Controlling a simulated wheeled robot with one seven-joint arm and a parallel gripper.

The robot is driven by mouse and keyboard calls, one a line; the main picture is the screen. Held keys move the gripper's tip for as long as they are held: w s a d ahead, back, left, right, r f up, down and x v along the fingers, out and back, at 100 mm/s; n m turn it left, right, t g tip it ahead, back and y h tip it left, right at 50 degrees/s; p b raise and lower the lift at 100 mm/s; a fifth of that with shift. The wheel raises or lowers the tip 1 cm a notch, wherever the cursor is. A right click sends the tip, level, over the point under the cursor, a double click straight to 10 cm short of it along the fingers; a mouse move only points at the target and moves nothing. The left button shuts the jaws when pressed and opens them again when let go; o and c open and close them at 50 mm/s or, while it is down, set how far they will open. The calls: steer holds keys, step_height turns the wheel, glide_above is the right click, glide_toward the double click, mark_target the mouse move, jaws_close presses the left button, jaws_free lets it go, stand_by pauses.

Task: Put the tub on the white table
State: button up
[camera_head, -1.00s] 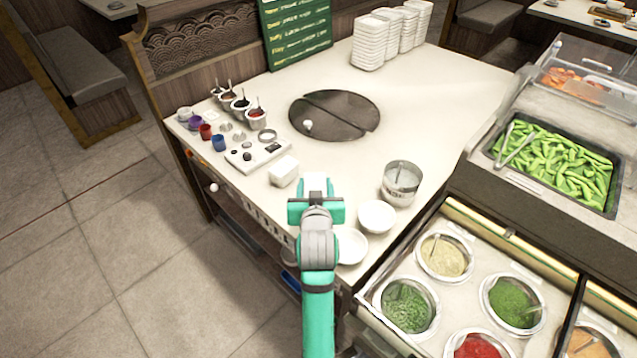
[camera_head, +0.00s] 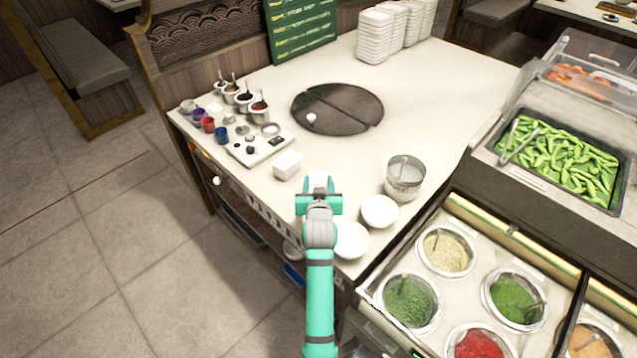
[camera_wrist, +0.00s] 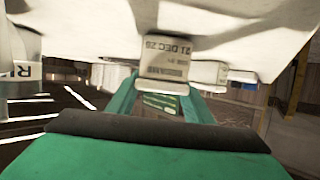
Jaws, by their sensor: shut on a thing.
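My gripper (camera_head: 319,197) is at the front edge of the white table (camera_head: 440,110). It is shut on a small white tub (camera_head: 318,182), which shows between the jaws. In the wrist view the tub (camera_wrist: 166,60) carries a printed date label and sits between the green fingers (camera_wrist: 160,100). Most of its body is hidden by the jaws in the head view. I cannot tell whether it touches the tabletop.
White bowls (camera_head: 379,211) and a labelled clear container (camera_head: 405,178) stand to the right. A scale (camera_head: 260,146) and small cups are at the left. The table's middle right is clear.

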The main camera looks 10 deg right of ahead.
steer(key=o, duration=1.3)
steer(key=shift+c, duration=0.2)
steer(key=v, duration=1.2)
